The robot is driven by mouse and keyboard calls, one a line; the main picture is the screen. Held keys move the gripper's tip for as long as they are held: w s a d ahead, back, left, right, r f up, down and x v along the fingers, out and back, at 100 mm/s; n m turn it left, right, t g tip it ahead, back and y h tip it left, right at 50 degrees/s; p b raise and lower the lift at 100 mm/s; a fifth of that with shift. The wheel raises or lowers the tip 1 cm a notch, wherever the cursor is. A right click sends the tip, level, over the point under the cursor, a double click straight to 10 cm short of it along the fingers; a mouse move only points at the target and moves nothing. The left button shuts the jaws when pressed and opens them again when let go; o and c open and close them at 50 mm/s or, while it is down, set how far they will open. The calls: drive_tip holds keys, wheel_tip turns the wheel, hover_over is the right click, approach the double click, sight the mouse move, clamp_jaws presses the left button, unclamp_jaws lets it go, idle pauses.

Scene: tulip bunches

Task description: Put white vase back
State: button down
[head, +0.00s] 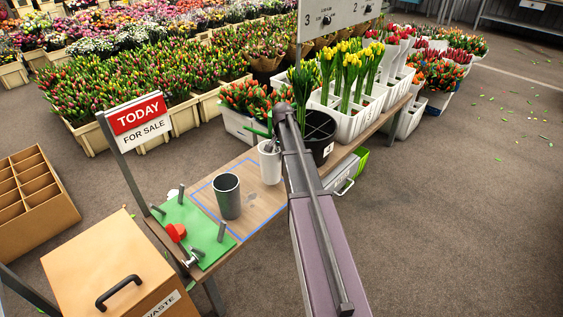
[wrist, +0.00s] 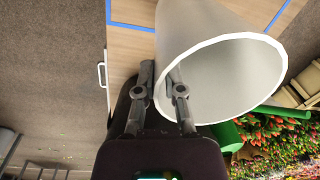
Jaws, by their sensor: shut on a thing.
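The white vase (head: 271,167) is near the back right end of the blue outline on the wooden table, close to the black bucket. It looks upright and empty. In the wrist view the white vase (wrist: 215,35) fills the upper middle with its open mouth facing the camera. My gripper (wrist: 163,72) is shut on its rim wall, one finger inside the mouth and the other outside. In the head view my gripper (head: 268,147) is small at the vase's top, partly hidden by my arm. I cannot tell whether the vase's base touches the table.
A dark grey vase (head: 228,200) stands inside the blue outline (head: 203,208), left of the white vase. A black bucket (head: 318,138) stands close on the right. A green mat (head: 190,222) with posts and a red piece (head: 176,232) lies at the table's front left.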

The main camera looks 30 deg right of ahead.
sight(280, 161)
idle(0.3)
drive_tip(key=shift+f+b, duration=1.75)
drive_tip(key=shift+f, duration=0.15)
drive_tip(key=c, duration=0.8)
unclamp_jaws()
drive_tip(key=shift+o, duration=0.2)
drive_tip(key=shift+r, duration=0.2)
wheel_tip(280, 161, up, 12)
drive_tip(key=p, duration=1.2)
drive_tip(key=shift+s+d, duration=0.2)
drive_tip(key=shift+s, duration=0.15)
